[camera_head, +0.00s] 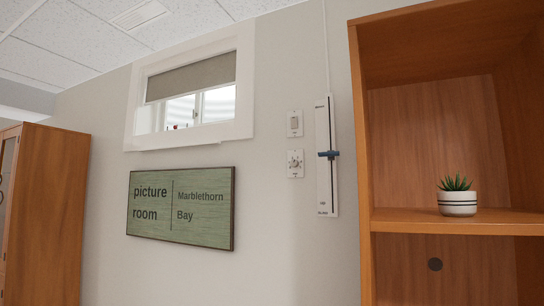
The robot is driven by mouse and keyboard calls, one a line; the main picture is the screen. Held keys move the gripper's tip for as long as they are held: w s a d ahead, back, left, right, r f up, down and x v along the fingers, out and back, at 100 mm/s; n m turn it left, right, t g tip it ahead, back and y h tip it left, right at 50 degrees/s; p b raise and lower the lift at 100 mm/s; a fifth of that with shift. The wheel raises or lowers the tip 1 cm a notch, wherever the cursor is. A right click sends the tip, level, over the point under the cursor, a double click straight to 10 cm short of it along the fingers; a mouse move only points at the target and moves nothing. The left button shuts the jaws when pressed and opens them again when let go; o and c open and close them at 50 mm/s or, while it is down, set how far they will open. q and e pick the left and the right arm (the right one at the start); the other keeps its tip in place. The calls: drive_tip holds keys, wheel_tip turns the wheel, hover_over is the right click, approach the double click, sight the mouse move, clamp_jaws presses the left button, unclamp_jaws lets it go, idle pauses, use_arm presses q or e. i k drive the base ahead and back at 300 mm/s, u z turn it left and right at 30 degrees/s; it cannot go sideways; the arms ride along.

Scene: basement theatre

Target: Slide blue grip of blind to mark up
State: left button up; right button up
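The blue grip (329,154) sits on a tall white slider plate (325,190) on the wall, about midway along its slot. Small dark marks show at the plate's top and bottom; the lettering is too small to read surely. A cord runs up from the plate toward the ceiling. The blind (192,76) is a grey-brown shade covering the upper part of the small white-framed window (130,115); the lower part of the glass is uncovered. Neither of my grippers is in view.
A wooden shelf unit (362,180) stands close to the right of the slider, holding a potted plant (458,203). Two switch plates (295,123) are left of the slider. A green sign (181,240) hangs below the window. A wooden cabinet (45,220) stands far left.

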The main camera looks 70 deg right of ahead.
sight(331, 155)
drive_tip(key=i, duration=0.55)
drive_tip(key=z, duration=2.7)
